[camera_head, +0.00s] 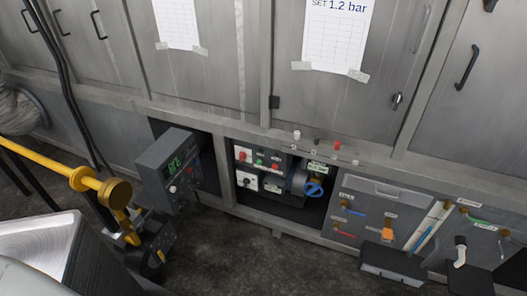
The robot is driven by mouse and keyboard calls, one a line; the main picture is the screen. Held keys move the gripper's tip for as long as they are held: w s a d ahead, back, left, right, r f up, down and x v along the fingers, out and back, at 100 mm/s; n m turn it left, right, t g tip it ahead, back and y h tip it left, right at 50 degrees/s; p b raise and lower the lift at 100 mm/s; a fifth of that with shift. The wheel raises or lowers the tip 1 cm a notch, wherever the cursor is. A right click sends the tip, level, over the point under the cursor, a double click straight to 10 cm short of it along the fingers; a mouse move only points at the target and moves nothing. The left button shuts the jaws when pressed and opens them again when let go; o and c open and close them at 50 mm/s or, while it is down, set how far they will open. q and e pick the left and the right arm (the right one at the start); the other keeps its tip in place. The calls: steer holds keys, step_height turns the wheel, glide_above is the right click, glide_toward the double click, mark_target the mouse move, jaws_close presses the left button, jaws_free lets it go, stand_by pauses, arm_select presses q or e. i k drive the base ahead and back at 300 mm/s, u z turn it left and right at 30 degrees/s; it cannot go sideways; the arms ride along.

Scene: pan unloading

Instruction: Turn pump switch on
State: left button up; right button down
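The recessed control panel (258,171) is in the middle of the head view, low in the cabinet front. It carries small red and green buttons (260,163) on its upper row. A white plate with a dark round knob (247,182) sits below them. A blue handwheel (314,188) is on the panel's right side. The labels are too small to read, so I cannot tell which control is the pump switch or whether it is on. I make out neither of my grippers in this view.
A grey box with a green display (168,172) juts out left of the recess. A yellow pipe (50,164) with a brass disc (115,193) crosses the left side. A panel with coloured handles (372,217) is at the right. Bare dark floor (265,262) lies in front.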

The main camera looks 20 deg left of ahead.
mark_target(242, 156)
steer(key=k, duration=0.55)
steer(key=u, duration=1.05)
steer(key=i, duration=1.6)
steer(key=u, duration=0.7)
